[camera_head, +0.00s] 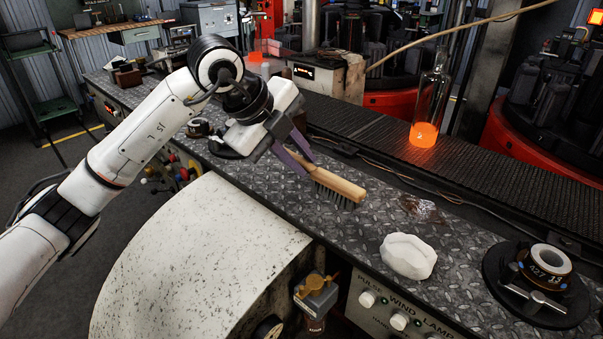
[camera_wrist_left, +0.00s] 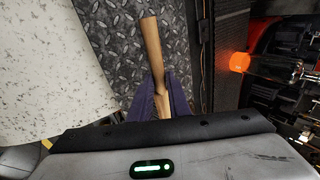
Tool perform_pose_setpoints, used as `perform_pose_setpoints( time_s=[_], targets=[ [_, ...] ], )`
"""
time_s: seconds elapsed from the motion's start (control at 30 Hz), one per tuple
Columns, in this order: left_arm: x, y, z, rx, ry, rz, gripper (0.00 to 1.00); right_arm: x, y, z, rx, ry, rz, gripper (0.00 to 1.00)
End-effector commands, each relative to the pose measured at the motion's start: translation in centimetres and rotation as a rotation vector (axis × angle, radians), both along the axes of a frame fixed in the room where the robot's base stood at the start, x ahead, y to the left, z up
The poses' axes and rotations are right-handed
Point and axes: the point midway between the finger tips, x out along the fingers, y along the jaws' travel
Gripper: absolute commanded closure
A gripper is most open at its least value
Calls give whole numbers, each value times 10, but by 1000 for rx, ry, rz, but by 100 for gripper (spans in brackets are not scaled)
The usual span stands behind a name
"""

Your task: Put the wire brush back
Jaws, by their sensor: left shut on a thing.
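The wire brush (camera_head: 337,184) has a light wooden handle and dark bristles that face down in the head view. My left gripper (camera_head: 303,163) is shut on the brush near one end, with the other end pointing right and toward the front. In the left wrist view the brush's wooden handle (camera_wrist_left: 152,45) sticks out from between the purple fingers of the gripper (camera_wrist_left: 158,104). The brush is over the diamond-plate bench top (camera_head: 340,222); I cannot tell whether the bristles touch it. My right gripper is not in view.
A white cloth-like lump (camera_head: 408,257) and a round mould on a black base (camera_head: 541,277) are on the bench at right. A bottle with a glowing orange bottom (camera_head: 427,118) stands on the dark conveyor (camera_head: 470,141) behind. A white curved cover (camera_head: 190,262) is in front.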

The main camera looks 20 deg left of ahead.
Motion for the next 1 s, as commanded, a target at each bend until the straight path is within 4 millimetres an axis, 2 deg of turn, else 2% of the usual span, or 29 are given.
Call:
perform_pose_setpoints(
  time_s=[0.2, 0.4, 0.43, 0.5, 0.53, 0.83, 1.0],
  targets=[
    [0, 0, -30, 0, 1, -1, 100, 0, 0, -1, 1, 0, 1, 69],
    [0, 0, -30, 0, -1, -2, 100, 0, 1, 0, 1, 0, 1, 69],
    [-1, 0, -32, 1, 2, -2, 79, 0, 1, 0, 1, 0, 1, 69],
    [-1, 0, -32, 1, 2, -2, 67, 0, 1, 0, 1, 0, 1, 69],
    [0, 0, -32, 1, 2, -2, 65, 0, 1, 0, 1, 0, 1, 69],
    [-1, 0, -30, 0, 1, -1, 65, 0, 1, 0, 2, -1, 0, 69],
    [-9, 6, -14, 0, -1, -1, 65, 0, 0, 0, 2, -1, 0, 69]
  ],
)
